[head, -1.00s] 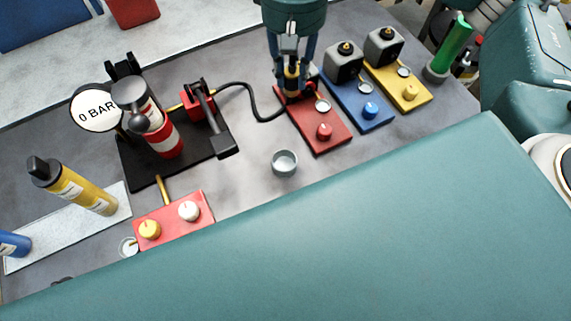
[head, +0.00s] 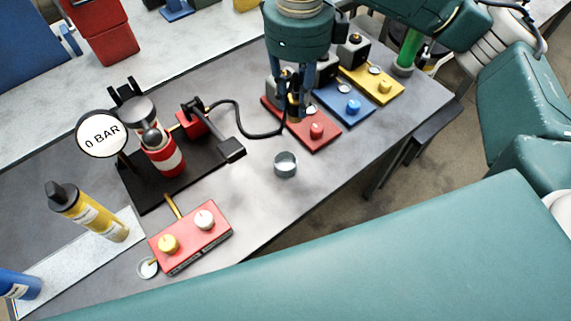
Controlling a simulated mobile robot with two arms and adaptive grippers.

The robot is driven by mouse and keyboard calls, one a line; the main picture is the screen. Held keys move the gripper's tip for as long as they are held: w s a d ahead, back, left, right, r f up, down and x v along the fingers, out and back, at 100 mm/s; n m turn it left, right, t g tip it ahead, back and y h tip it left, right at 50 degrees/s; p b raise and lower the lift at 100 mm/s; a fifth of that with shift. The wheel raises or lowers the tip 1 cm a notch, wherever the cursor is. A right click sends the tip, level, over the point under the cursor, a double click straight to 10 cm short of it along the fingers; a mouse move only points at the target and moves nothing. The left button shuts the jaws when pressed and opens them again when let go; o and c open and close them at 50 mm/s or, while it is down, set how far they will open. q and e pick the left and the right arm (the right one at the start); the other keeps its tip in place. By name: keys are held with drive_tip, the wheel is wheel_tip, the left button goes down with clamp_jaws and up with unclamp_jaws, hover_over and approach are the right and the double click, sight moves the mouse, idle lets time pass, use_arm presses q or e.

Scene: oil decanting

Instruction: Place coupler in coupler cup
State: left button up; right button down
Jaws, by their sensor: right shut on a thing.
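The coupler (head: 294,110) is a small brass-coloured piece between the fingers of my right gripper (head: 294,112). A black hose (head: 240,104) runs to it from the black pump base. My right gripper is shut on the coupler and points down in front of the red plate's block, which it partly hides. I cannot tell its exact height above the plate. The coupler cup (head: 286,164) is a small grey round cup on the grey table, below the gripper in the picture, and looks empty. My left gripper is not in view.
Red (head: 318,133), blue (head: 351,110) and yellow (head: 386,88) knob plates stand at the right. A pump with a gauge (head: 101,134) is at the left, with a red two-knob box (head: 190,238) before it. Bare table surrounds the cup. The table's edge runs below it.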

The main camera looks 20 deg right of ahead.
drive_tip(key=m, duration=0.4)
drive_tip(key=a+m, duration=0.1)
drive_tip(key=m, duration=0.1)
drive_tip(key=shift+r, duration=0.35)
drive_tip(key=m, duration=0.2)
drive_tip(key=shift+a+r+m, duration=0.1)
drive_tip(key=shift+m, duration=0.3)
drive_tip(key=m, duration=0.4)
drive_tip(key=m+p, duration=0.4)
drive_tip(key=p, duration=0.1)
hover_over(285, 167)
wheel_tip(285, 167, down, 19)
drive_tip(key=shift+r, duration=0.2)
drive_tip(key=shift+f, duration=0.25)
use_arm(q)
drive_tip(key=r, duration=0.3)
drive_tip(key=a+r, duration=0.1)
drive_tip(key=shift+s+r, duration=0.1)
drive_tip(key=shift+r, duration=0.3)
